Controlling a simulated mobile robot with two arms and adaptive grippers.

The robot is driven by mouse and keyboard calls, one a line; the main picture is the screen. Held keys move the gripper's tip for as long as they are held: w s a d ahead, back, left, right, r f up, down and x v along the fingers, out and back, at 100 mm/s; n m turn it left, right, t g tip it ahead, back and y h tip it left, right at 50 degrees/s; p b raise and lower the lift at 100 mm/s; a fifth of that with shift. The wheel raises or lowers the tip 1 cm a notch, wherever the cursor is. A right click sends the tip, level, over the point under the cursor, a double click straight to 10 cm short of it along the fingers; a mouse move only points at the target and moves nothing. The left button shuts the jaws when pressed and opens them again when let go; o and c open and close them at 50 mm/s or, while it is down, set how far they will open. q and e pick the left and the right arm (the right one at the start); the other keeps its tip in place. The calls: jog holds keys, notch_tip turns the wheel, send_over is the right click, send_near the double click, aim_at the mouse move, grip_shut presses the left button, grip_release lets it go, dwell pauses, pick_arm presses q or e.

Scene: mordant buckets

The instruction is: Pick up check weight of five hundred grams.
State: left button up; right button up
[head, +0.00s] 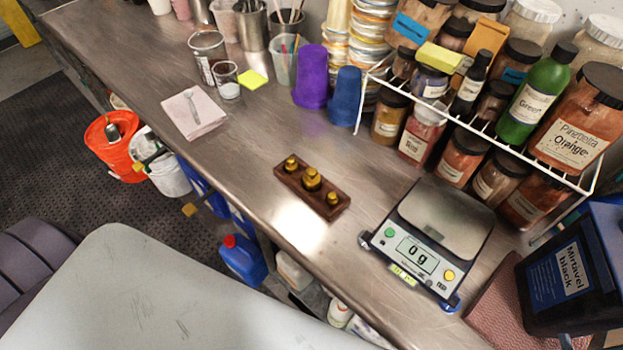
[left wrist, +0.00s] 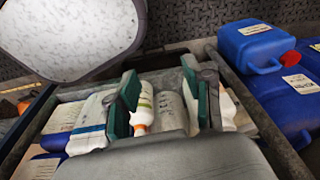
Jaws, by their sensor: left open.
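In the head view a dark wooden block (head: 290,181) lies on the steel bench near its front edge. It holds three brass knobbed weights: a small one at the left end (head: 291,164), the largest in the middle (head: 312,179) and a small one at the right end (head: 332,199). Their markings are too small to read. My left gripper (left wrist: 162,90) shows only in the left wrist view, with its green-padded fingers apart. It points at bottles in a crate, and no weight is seen there. My right gripper is in neither view.
A scale (head: 414,256) reading 0 g stands right of the block. Behind are a blue cup (head: 346,97), a purple cup (head: 311,77) and a wire rack (head: 481,131) of jars. The bench left of the block is clear up to a pinkish cloth (head: 195,112).

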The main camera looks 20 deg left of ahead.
pick_arm(q)
jog(key=w+d+r+t+p, duration=0.1)
jog(key=w+r, duration=0.5)
jog(key=r, duration=0.3)
jog(key=w+d+r+t, duration=0.1)
jog(key=w+r, duration=0.5)
jog(key=r, duration=0.4)
notch_tip(320, 180, up, 19)
jog(key=w+t, duration=0.2)
jog(key=n+t+h+p, duration=0.1)
jog(key=t+p, duration=0.2)
jog(key=t, duration=0.5)
send_near(309, 176)
jog(key=x, duration=0.6)
jog(key=shift+w+a, duration=0.2)
jog(key=shift+w+d, duration=0.15)
jog(key=shift+w, duration=0.4)
jog(key=x, duration=0.1)
jog(key=p+x, duration=0.1)
jog(key=x, duration=0.1)
jog(key=shift+w+d+f, duration=0.15)
jog(key=shift+w+f, duration=0.05)
jog(key=shift+f, duration=0.15)
jog(key=shift+w+f, duration=0.2)
jog(key=shift+w, duration=0.1)
jog(key=shift+s, duration=0.1)
jog(key=shift+c, duration=0.5)
grip_shut()
